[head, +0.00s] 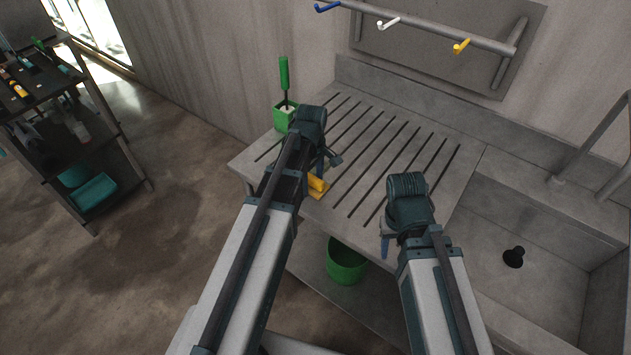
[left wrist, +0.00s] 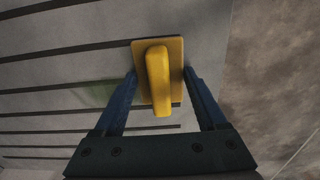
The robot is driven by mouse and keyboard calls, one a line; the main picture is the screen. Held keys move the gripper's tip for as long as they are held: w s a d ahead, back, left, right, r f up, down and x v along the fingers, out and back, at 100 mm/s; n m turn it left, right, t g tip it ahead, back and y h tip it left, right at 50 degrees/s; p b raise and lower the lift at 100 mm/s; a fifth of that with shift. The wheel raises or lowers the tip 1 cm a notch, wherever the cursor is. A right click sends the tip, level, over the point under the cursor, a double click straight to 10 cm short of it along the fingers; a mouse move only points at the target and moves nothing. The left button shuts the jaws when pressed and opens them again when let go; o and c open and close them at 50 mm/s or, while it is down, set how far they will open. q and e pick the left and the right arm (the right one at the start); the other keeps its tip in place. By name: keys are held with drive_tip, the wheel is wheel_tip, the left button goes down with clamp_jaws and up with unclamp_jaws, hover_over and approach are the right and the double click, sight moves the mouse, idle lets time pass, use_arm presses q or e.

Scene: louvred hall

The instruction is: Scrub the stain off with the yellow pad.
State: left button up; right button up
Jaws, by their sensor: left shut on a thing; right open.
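The yellow pad (head: 317,187), a flat plate with a raised grip, is at the front edge of the grooved draining board (head: 425,150). It also fills the middle of the left wrist view (left wrist: 158,80). My left gripper (head: 322,172) is shut on the pad, with a finger on either side of it. A faint greenish stain (left wrist: 95,94) shows on the grooved board just left of the pad in the left wrist view. I cannot make out the stain in the head view. My right gripper (head: 386,243) is open and empty near the board's front edge.
A green holder (head: 284,115) with a green-handled brush (head: 284,73) stands at the board's back left corner. A sink (head: 530,265) lies to the right. A green bucket (head: 346,262) is on the shelf below. A rail with coloured hooks (head: 430,28) is on the wall.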

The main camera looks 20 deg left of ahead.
sight(325, 171)
use_arm(q)
drive_tip(key=shift+w+a, duration=0.15)
drive_tip(key=shift+a, duration=0.3)
drive_tip(key=shift+w, duration=0.1)
drive_tip(key=shift+w+d, duration=0.1)
drive_tip(key=shift+w, duration=0.45)
drive_tip(key=shift+w+d, duration=0.25)
drive_tip(key=shift+w, duration=0.35)
drive_tip(key=shift+w+d, duration=0.25)
drive_tip(key=shift+w, duration=0.35)
drive_tip(key=shift+w, duration=0.1)
drive_tip(key=shift+w+d, duration=0.35)
drive_tip(key=shift+w, duration=0.45)
drive_tip(key=shift+w+d, duration=0.3)
drive_tip(key=shift+w, duration=0.45)
drive_tip(key=shift+w+d, duration=0.35)
drive_tip(key=shift+w, duration=0.5)
drive_tip(key=shift+w+d, duration=0.3)
drive_tip(key=shift+w, duration=0.5)
